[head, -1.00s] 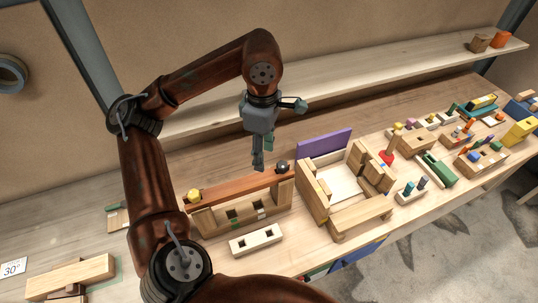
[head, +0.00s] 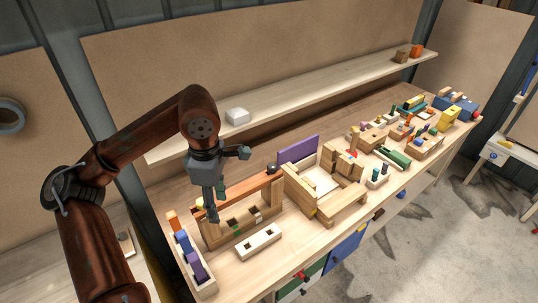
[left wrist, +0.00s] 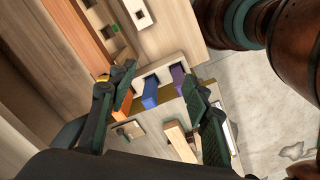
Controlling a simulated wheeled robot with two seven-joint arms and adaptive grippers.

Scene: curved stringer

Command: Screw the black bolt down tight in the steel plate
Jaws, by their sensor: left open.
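A dark round knob (head: 271,169), probably the black bolt's head, shows at the right end of a reddish wooden bar (head: 247,189). I cannot make out a steel plate. My left gripper (head: 215,210) is open and empty, pointing down by the bar's left end, well left of the knob. In the left wrist view its two fingers (left wrist: 160,82) are spread, with blocks in a tray seen between them. The knob does not show in that view. A small yellow piece (left wrist: 103,77) shows beside one finger there. My right gripper is in neither view.
A tray with blue and purple blocks (head: 197,270) stands left of a pale block with holes (head: 258,242). A wooden box with a purple panel (head: 298,149) stands right of the bar. Several small toys crowd the right.

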